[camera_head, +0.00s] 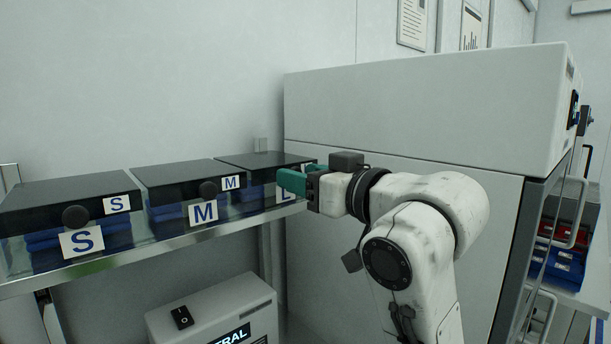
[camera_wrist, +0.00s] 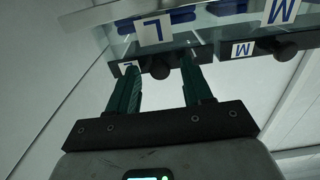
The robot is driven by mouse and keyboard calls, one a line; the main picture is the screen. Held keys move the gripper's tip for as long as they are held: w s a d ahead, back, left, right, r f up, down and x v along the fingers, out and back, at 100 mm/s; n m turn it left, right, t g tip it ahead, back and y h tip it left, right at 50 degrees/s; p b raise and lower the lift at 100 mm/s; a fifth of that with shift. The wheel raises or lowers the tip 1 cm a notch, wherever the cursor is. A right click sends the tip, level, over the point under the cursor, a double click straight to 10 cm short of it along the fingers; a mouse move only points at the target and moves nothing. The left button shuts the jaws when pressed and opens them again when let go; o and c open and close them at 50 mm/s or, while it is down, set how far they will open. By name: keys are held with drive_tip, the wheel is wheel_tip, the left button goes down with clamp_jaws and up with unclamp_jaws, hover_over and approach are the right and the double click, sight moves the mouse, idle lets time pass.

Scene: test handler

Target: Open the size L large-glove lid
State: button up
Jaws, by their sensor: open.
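The L box has a dark lid (camera_head: 262,160), which lies shut on its clear body at the far end of the shelf row. Its L label (camera_head: 285,192) is partly covered by my gripper in the head view. The same L label (camera_wrist: 153,31) shows in the wrist view. The lid's round black knob (camera_wrist: 160,70) appears between the tips of my teal fingers there; contact cannot be told. My gripper (camera_head: 290,181) is open at the front of the L box. It also shows in the wrist view (camera_wrist: 159,66). The head view hides the knob behind my fingers.
The M box (camera_head: 190,178) stands beside the L box, and the S box (camera_head: 65,195) is at the left; both lids are shut. They sit on a metal shelf (camera_head: 150,249). A large white cabinet (camera_head: 420,115) stands behind my arm. A white unit (camera_head: 215,312) is below the shelf.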

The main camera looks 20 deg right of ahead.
clamp_jaws()
idle(0.5)
